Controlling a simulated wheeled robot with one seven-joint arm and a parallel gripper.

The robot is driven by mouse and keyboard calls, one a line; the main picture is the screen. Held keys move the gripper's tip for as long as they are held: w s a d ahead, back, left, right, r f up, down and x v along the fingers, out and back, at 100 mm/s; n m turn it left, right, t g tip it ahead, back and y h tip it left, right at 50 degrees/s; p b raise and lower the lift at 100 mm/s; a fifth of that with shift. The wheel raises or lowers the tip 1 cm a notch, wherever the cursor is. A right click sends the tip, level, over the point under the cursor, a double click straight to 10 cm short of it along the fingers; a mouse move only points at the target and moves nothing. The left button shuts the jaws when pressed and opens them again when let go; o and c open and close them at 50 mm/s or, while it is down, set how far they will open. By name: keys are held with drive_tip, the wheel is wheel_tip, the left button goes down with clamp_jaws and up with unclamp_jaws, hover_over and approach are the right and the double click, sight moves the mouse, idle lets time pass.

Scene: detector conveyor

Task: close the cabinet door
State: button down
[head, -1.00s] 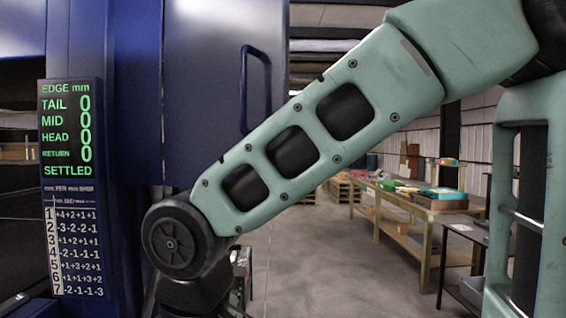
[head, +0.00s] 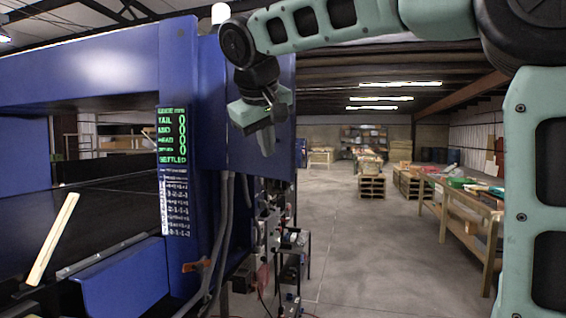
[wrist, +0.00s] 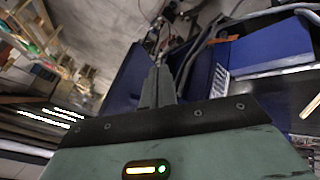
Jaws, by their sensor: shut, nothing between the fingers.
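The cabinet door (head: 287,160) is a blue panel at the right side of the blue machine in the head view. It projects to the right of the column and seems to stand open; the exact angle is hard to judge. My gripper (head: 268,145) hangs in front of its upper part, fingers together and pointing down, with nothing between them. Whether they touch the panel I cannot tell. The door's handle is hidden behind my gripper and arm. In the wrist view my fingers (wrist: 158,85) are together beside a blue panel (wrist: 126,82).
A lit readout (head: 172,135) is mounted on the blue column. Cables and small devices (head: 275,240) are below the door. An orange-red lever (head: 196,265) sticks out at the column. A wooden bench (head: 465,215) stands right; the grey floor (head: 360,250) between is clear.

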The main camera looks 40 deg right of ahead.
sight(284, 164)
drive_tip(key=shift+w+d+f+p, duration=0.6)
drive_tip(key=shift+d+f, duration=0.25)
drive_tip(key=shift+d, duration=0.25)
drive_tip(key=shift+w+d+f+p, duration=0.55)
drive_tip(key=shift+d+f, duration=0.25)
drive_tip(key=shift+d, duration=0.3)
drive_tip(key=shift+w+d+f+p, duration=0.45)
drive_tip(key=shift+d+f+p, duration=0.2)
drive_tip(key=shift+d+f, duration=0.35)
drive_tip(key=shift+d+r, duration=0.15)
